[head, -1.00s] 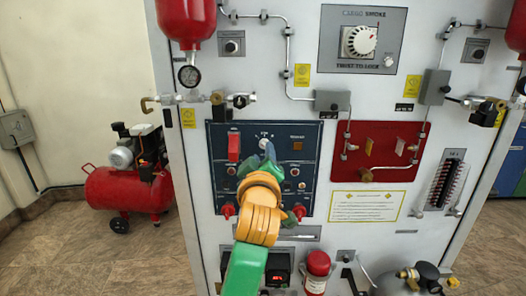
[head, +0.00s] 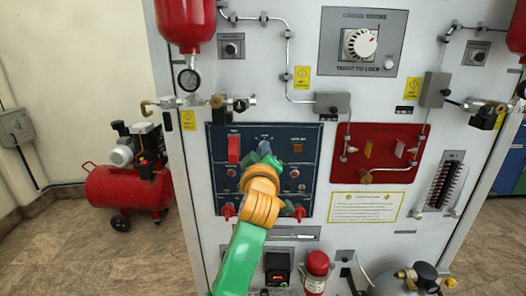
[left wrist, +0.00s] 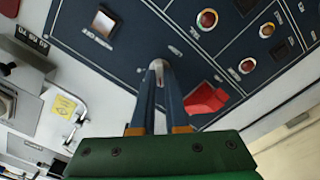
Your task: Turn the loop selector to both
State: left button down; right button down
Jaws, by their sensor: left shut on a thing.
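The loop selector (left wrist: 158,65) is a small pale knob at the top middle of the dark blue panel (head: 309,187). In the left wrist view it shows between the fingertips. My left gripper (head: 264,150) reaches the selector from the front and is shut on it. In the head view the fingers hide most of the knob. The gripper's two blue-grey fingers also show in the left wrist view (left wrist: 157,72). The selector's position marks are too small or covered to read. My right gripper is not in view.
A red switch cover (head: 234,149) sits left of the selector and an amber square (head: 297,148) sits right. Red knobs (head: 227,211) line the panel's lower edge. A red panel (head: 384,150) is to the right. A red compressor (head: 127,185) stands on the floor at left.

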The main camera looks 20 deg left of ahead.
pick_arm(q)
jog(key=shift+m, duration=0.3)
jog(key=shift+d+m+p, duration=0.15)
jog(key=shift+m+p, duration=2.05)
jog(key=shift+m, duration=1.9)
jog(key=shift+f, duration=0.1)
jog(key=c, duration=0.9)
grip_release()
jog(key=shift+s, duration=0.1)
